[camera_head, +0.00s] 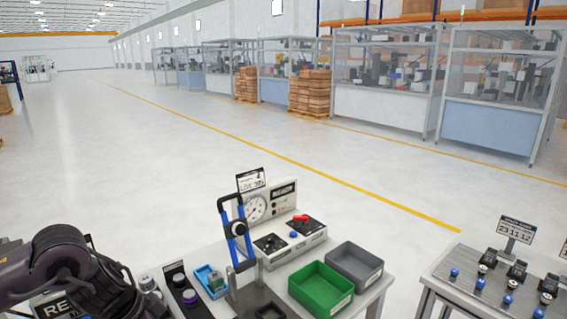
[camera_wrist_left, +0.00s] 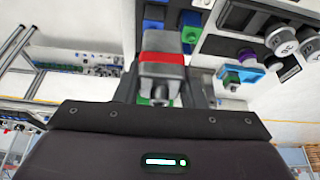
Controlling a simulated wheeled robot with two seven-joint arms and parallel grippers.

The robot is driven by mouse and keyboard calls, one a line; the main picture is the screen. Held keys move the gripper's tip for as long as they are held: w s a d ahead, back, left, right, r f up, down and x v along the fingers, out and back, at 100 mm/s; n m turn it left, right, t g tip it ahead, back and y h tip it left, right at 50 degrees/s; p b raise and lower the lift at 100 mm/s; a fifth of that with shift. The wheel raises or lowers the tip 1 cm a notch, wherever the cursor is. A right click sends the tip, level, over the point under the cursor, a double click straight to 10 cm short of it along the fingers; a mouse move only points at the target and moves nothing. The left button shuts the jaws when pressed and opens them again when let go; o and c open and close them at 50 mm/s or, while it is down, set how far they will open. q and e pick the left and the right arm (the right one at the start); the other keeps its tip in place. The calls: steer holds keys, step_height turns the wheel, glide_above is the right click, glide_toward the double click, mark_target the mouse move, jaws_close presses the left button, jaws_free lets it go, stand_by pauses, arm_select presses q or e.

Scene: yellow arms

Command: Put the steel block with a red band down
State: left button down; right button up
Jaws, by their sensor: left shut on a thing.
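The steel block with a red band (camera_wrist_left: 163,43) shows in the left wrist view, grey with the red band across it. My left gripper (camera_wrist_left: 162,88) is shut on it and partly covers its lower end. In the head view only my dark left arm shows, at the bottom left; the held block cannot be made out there. My right gripper is in neither view. How far the block is from the bench top cannot be told.
The bench holds a green bin (camera_head: 320,289), a grey bin (camera_head: 355,264), a blue-handled press (camera_head: 237,228), a gauge box (camera_head: 285,212), a small blue tray (camera_head: 202,274) with a part in it, and a black rack (camera_head: 190,300). A second table (camera_head: 460,282) stands right. The floor behind is open.

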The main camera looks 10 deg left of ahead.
arm_select(q)
steer(key=d+r+m+g+h, duration=0.15)
steer(key=d+m, duration=0.25)
steer(key=d, duration=0.9)
step_height(320, 180, down, 16)
steer(key=b, duration=1.5)
steer(key=shift+s+b, duration=0.15)
steer(key=shift+b, duration=0.25)
